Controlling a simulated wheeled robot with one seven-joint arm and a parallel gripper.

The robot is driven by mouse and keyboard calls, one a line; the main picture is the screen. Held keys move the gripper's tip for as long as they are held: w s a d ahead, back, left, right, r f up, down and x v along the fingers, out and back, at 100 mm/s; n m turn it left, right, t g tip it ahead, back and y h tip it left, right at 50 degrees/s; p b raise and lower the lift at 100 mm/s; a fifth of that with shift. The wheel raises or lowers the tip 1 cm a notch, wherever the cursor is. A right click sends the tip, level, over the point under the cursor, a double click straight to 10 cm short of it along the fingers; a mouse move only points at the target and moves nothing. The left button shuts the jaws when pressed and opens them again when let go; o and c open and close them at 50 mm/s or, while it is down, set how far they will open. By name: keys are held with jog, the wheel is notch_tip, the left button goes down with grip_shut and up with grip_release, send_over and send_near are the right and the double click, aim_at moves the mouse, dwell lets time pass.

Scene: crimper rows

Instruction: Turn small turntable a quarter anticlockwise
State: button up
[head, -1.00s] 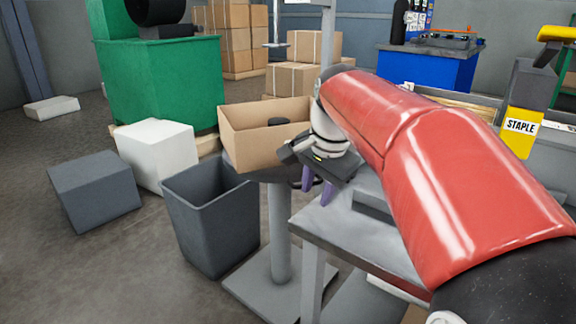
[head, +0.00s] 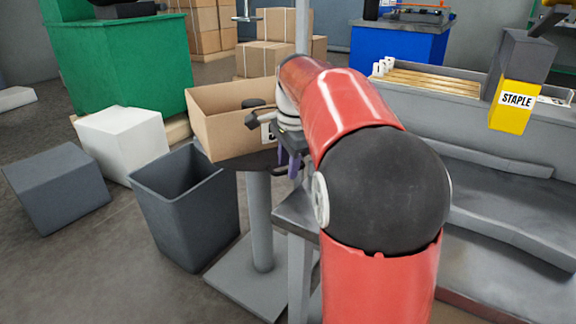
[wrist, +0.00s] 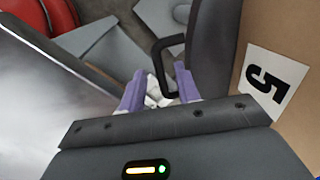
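The small turntable (head: 232,164) is a dark round plate on a grey pedestal, and its edge also shows in the wrist view (wrist: 212,50). An open cardboard box (head: 232,133) stands on it; its side with a "5" label fills the right of the wrist view (wrist: 300,105). A black loop handle (wrist: 157,62) sticks out from the turntable's rim. My gripper (wrist: 157,84) is open, its two purple fingers apart, with the handle's near end between them in the picture. I cannot tell whether they touch it. In the head view my gripper (head: 289,168) is beside the turntable's right edge, partly hidden by my arm.
A grey bin (head: 187,215) stands left of the pedestal (head: 259,225), close to it. A grey table (head: 296,215) is just right of the turntable, under my arm. White (head: 122,143) and dark grey (head: 57,190) blocks lie farther left. Bare floor shows in the left foreground.

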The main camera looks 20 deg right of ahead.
jog(key=shift+f, duration=0.1)
grip_shut()
dwell(0.3)
jog(key=shift+d+p, duration=0.3)
jog(key=shift+p, duration=0.05)
jog(key=d+n+p, duration=0.1)
jog(key=d, duration=0.1)
jog(key=w+d+n+p, duration=0.1)
jog(key=d+n+p, duration=0.1)
jog(key=shift+d, duration=0.4)
